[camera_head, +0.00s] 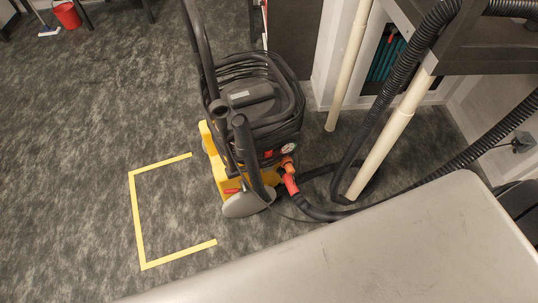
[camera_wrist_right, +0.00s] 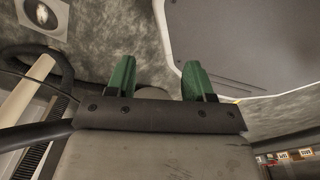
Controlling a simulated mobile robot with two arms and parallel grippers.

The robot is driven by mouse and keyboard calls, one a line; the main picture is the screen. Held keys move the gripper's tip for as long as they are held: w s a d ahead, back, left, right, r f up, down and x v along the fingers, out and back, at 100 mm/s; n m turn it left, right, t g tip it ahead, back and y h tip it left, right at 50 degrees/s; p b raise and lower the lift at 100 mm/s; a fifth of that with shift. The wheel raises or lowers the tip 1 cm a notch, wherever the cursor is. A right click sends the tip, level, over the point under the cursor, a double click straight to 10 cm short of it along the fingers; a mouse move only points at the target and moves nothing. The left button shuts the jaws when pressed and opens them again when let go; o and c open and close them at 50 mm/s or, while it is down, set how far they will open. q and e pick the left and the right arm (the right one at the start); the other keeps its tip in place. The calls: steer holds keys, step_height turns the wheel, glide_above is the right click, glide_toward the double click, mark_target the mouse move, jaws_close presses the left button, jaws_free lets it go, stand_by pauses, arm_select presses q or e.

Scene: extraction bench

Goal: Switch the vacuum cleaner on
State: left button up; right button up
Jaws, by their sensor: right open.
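The vacuum cleaner (camera_head: 258,120) is yellow and black and stands upright on the dark floor in the head view, left of a grey table. It has a round dial (camera_head: 288,147) on its front and a red hose connector (camera_head: 289,184) low on its right side. I cannot make out whether it is on. My right gripper (camera_wrist_right: 157,78), with green fingers, shows in the right wrist view. Its fingers are apart with nothing between them. Neither gripper shows in the head view, and my left gripper is in no view.
The grey table (camera_head: 380,250) fills the lower right. Black hoses (camera_head: 345,150) and cream pipes (camera_head: 392,140) stand right of the vacuum cleaner. Yellow tape (camera_head: 137,220) marks the floor to its left. A red bucket (camera_head: 67,15) stands far left. The floor at left is mostly clear.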

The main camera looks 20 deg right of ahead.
jaws_close()
stand_by(1.5)
